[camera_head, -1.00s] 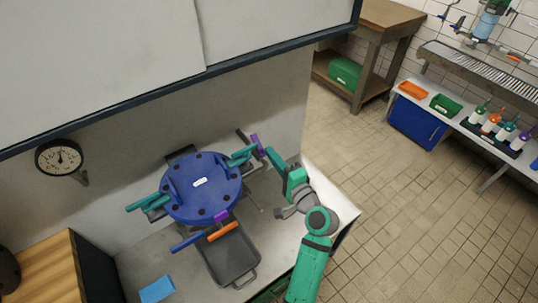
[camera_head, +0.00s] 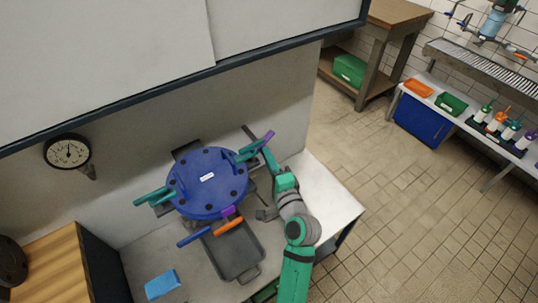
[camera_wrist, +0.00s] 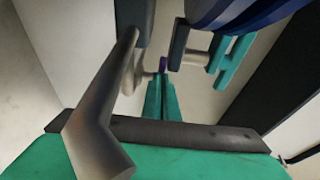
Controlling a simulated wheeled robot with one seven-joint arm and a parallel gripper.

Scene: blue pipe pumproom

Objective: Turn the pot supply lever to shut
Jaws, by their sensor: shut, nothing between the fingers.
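The blue round pot (camera_head: 207,183) stands on the light bench, with green clamp handles on its left and right. A small purple lever (camera_head: 269,135) sticks out behind its right side, on or beside dark pipework. My gripper (camera_head: 264,146) is shut and empty, with its tips close to this lever. In the wrist view the green fingers (camera_wrist: 161,98) are together, and a bit of the purple lever (camera_wrist: 163,63) shows just past their tips. I cannot tell whether they touch. A second purple piece (camera_head: 228,211) sits at the pot's front, near orange and blue handles.
A grey tray (camera_head: 236,252) and a blue block (camera_head: 162,284) lie on the bench in front of the pot. A wall gauge (camera_head: 68,151) is at the left. In the wrist view a thick bent grey bar (camera_wrist: 100,105) stands close on the left. The bench's right end is clear.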

